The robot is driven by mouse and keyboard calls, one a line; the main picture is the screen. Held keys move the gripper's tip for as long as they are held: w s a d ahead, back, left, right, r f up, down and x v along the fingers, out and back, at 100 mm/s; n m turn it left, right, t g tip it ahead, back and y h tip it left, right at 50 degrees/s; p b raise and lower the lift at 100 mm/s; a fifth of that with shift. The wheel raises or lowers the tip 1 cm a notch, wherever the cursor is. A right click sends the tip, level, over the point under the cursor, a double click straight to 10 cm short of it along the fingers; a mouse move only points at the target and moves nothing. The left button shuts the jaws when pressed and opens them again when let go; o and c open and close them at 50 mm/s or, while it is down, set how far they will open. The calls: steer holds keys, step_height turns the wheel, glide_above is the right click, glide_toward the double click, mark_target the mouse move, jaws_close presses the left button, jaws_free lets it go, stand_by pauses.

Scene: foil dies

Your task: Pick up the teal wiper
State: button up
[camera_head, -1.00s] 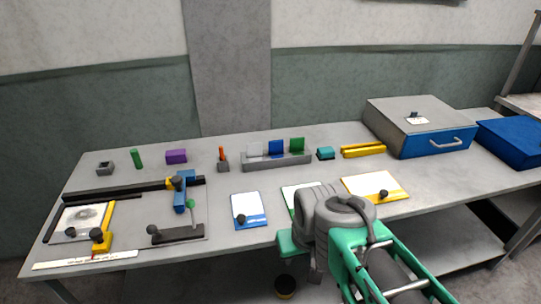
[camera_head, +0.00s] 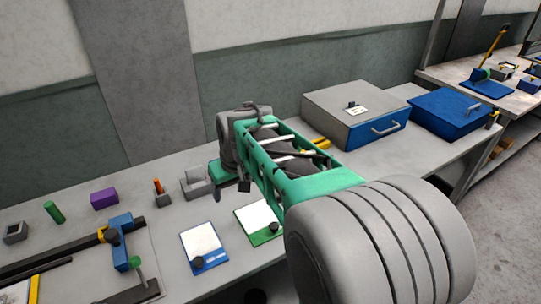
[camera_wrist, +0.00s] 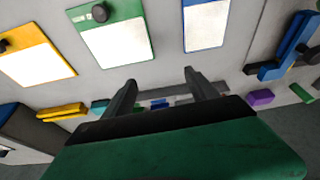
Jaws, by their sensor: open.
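The teal wiper (camera_wrist: 98,106) is a small teal block, seen in the wrist view just left of my left-hand finger and partly cut off by my gripper's body. In the head view my arm hides it. My gripper (camera_wrist: 160,79) is open, with nothing between its fingers. In the head view my gripper (camera_head: 230,190) is over the bench beside the grey slotted rack (camera_head: 196,184), partly hidden by my own arm.
Yellow bars (camera_wrist: 62,112) lie beside the wiper. Yellow (camera_wrist: 36,52), green (camera_wrist: 117,40) and blue (camera_wrist: 205,20) plates with white sheets lie on the bench. A grey drawer box (camera_head: 340,105) and a blue box (camera_head: 445,112) stand at the back right.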

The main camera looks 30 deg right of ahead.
steer(key=shift+o, duration=1.4)
steer(key=w+d+p, duration=0.1)
steer(key=w+d, duration=0.9)
steer(key=shift+d+f+p, duration=0.3)
steer(key=shift+d+f, duration=0.05)
steer(key=shift+d, duration=0.05)
steer(key=shift+o, duration=0.7)
steer(key=w+d+f, duration=0.2)
steer(key=d, duration=0.4)
steer(key=w+d+f+p, duration=0.1)
steer(key=w+d+f, duration=0.1)
steer(key=d, duration=0.4)
steer(key=shift+w+f+t, duration=0.15)
steer(key=shift+w+t, duration=0.25)
steer(key=p+x, duration=0.1)
steer(key=x, duration=0.1)
steer(key=d+p+x, duration=0.1)
steer(key=x, duration=0.5)
steer(key=shift+w+d+f+p, duration=0.2)
steer(key=shift+w+d+p, duration=0.1)
steer(key=shift+p, duration=0.1)
